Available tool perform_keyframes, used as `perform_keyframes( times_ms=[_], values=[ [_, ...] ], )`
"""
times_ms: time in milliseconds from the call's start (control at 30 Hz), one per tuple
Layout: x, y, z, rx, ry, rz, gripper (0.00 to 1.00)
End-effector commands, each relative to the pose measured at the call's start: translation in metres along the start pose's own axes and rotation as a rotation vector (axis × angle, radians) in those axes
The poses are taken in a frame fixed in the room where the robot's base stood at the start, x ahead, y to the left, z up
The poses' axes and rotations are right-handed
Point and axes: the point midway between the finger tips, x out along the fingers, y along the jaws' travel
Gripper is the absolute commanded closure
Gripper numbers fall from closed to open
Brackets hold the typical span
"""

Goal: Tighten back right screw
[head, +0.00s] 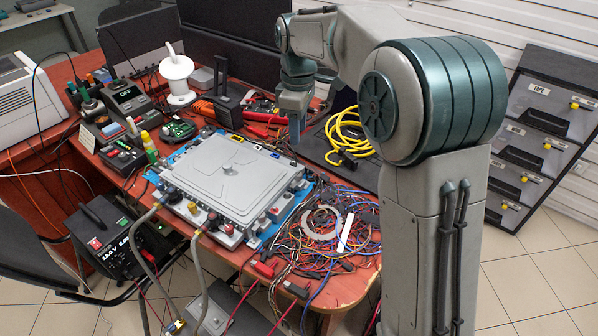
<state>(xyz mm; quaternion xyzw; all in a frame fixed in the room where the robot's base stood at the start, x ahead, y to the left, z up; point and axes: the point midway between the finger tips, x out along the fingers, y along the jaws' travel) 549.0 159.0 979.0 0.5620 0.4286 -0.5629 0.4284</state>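The grey metal unit (228,175) with a broad flat lid lies on a blue mat (255,243) on the red-brown table. Its corners and sides carry small fittings and coloured connectors. The screws are too small to make out, including one at the back right. My gripper (294,138) points down beyond the unit's back right side, apart from the lid in the picture. I cannot tell its height above the table, whether its fingers are open, or whether it holds anything.
A tangle of coloured wires (335,232) lies right of the unit. A coiled yellow cable (347,130) lies behind it. Grey hoses (197,262) run off the unit's front.

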Motion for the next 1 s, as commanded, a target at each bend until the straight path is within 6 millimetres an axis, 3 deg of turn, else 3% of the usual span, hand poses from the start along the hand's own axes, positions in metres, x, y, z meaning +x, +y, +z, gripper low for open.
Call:
perform_keyframes(
  times_ms=[167,600,800,1000],
  values=[
    [0.024,0.0,0.0,-0.002,-0.002,-0.002,0.6],
    [0.112,0.0,0.001,0.0,0.0,-0.001,0.6],
    [0.131,0.0,0.0,0.0,0.001,0.0,0.6],
    [0.135,0.0,0.0,0.0,0.002,0.001,0.6]
  ],
)
